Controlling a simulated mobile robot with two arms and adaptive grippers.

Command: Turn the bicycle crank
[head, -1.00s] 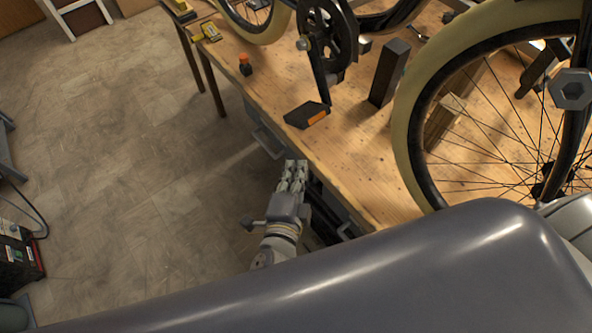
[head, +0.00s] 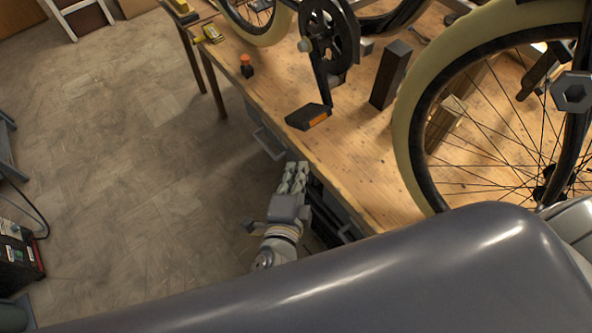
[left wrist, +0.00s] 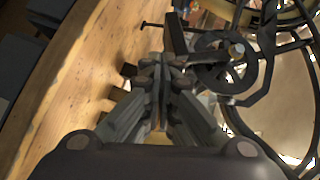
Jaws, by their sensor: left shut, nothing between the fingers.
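The black crank arm (head: 320,84) hangs down from the chainring (head: 330,30) of the bicycle on the workbench. The chainring also shows in the left wrist view (left wrist: 225,62), at right beyond the fingers. My left gripper (head: 295,168) is beside the bench's front edge, below the pedal in the head view and apart from it. Its fingers are shut and empty; they also show in the left wrist view (left wrist: 160,68). My right gripper is not in view.
The wooden workbench (head: 350,165) has a front edge and drawers (head: 268,142) close to my left gripper. A dark upright block (head: 389,75) and a cream-tyred wheel (head: 405,130) stand right of the pedal. A small orange-capped bottle (head: 246,67) stands left.

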